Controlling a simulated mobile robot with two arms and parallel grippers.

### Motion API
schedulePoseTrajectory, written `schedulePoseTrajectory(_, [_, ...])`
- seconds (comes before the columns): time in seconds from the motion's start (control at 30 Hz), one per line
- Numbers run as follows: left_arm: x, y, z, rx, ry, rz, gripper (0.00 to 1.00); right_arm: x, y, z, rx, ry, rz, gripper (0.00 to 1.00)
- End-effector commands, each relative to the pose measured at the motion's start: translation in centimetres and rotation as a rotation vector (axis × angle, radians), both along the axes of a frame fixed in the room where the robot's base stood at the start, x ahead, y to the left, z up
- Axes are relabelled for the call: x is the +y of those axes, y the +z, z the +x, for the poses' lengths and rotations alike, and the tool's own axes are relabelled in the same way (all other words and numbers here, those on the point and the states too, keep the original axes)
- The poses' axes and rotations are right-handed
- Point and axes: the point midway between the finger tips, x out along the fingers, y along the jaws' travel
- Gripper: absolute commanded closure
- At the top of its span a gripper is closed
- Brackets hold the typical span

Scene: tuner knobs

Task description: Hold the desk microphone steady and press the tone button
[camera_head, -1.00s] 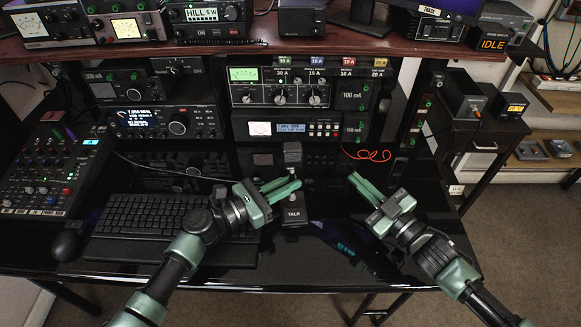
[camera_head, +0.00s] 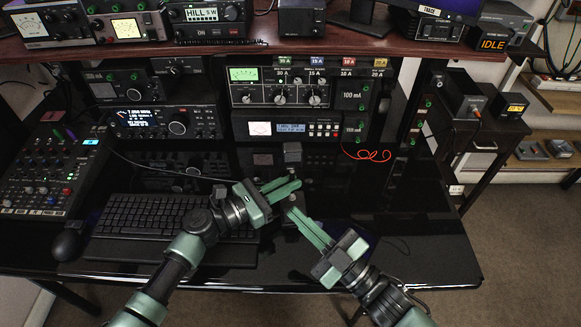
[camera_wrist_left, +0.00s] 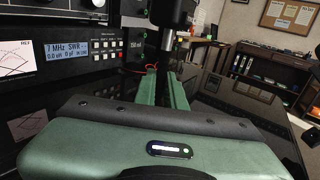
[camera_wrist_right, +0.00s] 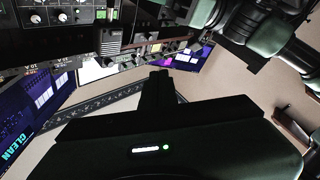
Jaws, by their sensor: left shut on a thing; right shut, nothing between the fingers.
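The desk microphone has a black block-shaped head (camera_head: 293,152) above the desk, and the head also shows at the top of the left wrist view (camera_wrist_left: 172,12) with a silver stem below it. My left gripper (camera_head: 298,183) comes in from the left and is shut on the microphone's stem, below the head. My right gripper (camera_head: 291,211) is shut and empty, its tips over the microphone's base, just below the left fingers. The base and its TALK label are mostly hidden behind my right fingers. I cannot pick out a button labelled tone, or tell whether the tips touch the base.
A keyboard (camera_head: 150,217) and mouse (camera_head: 67,243) lie left of the microphone. A mixer (camera_head: 45,180) is at the far left. Radio units (camera_head: 300,95) stand behind, and a red cable (camera_head: 368,155) curls at their right. The glossy desk (camera_head: 420,230) is clear at the right.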

Motion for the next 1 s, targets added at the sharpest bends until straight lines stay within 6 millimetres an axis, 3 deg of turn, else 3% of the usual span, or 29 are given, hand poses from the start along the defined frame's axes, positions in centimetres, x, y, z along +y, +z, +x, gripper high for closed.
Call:
schedulePoseTrajectory(0.17, [0.0, -0.1, 0.0, 0.002, 0.000, 0.002, 1.00, 0.1, 0.0, 1.3, -0.002, -0.001, 0.000, 1.00])
schedulePoseTrajectory(0.6, [0.0, -0.1, 0.0, 0.002, 0.000, 0.002, 1.00, 0.7, 0.0, 7.2, 0.000, -0.001, 0.001, 1.00])
schedulePoseTrajectory(1.0, [0.0, -0.2, 0.0, 0.003, 0.000, 0.002, 1.00, 0.8, 0.0, 8.7, 0.001, 0.000, 0.000, 1.00])
